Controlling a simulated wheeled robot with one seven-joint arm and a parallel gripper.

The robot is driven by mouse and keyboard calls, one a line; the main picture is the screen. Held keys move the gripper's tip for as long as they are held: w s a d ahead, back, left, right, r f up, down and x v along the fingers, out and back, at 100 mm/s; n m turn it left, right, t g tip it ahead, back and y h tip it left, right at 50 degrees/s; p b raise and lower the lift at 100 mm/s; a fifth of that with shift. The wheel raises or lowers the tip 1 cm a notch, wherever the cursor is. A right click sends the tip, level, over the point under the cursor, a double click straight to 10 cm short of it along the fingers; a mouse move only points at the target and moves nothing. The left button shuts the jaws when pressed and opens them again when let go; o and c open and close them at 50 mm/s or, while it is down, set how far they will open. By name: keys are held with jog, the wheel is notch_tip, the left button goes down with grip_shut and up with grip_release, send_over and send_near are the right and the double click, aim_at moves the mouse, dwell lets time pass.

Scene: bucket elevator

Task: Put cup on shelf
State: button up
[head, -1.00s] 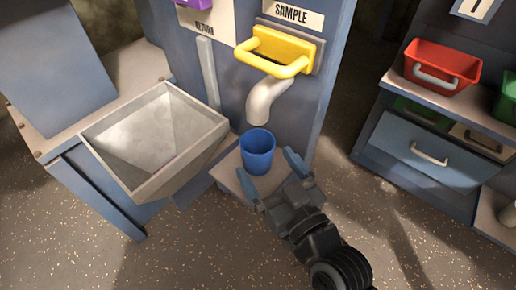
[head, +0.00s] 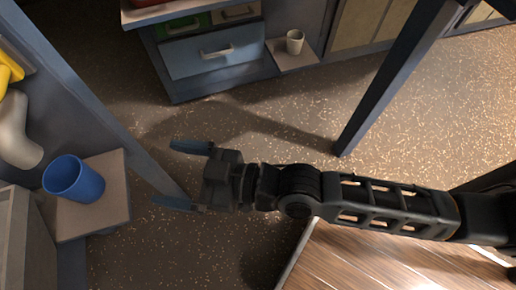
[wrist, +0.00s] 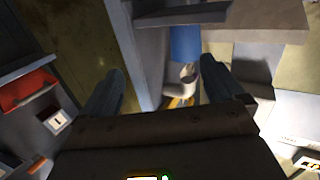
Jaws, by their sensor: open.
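A blue cup (head: 74,180) stands upright on a small ledge (head: 112,212) at the left of the head view, beneath a pale spout (head: 18,135). My gripper (head: 164,173) is open and empty, to the right of the blue cup, with its fingers pointing toward it and a clear gap between. In the wrist view the blue cup (wrist: 185,45) shows beyond the open fingers of my gripper (wrist: 163,75). A white cup (head: 295,42) stands on a low shelf (head: 292,62) at the top of the head view.
A blue drawer (head: 213,51) with a handle is left of the white cup. A dark post (head: 395,80) rises at the right. A metal hopper (head: 14,230) edges the lower left. Speckled floor (head: 270,120) lies open between. A red bin (wrist: 28,90) shows in the wrist view.

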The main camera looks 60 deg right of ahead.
jog(key=s+d+r+m+h, duration=0.1)
jog(key=s+d+h, duration=0.1)
jog(key=s+d, duration=0.2)
jog(key=s+d+r+m+h, duration=0.2)
jog(key=s+d, duration=0.1)
jog(key=s, duration=0.8)
jog(key=s+d+r+m+g+h, duration=0.1)
jog(key=s+d+r+h, duration=0.1)
jog(key=s+d, duration=0.2)
jog(key=s, duration=0.3)
jog(key=shift+s+d+m+h, duration=0.3)
jog(key=shift+m+h, duration=0.1)
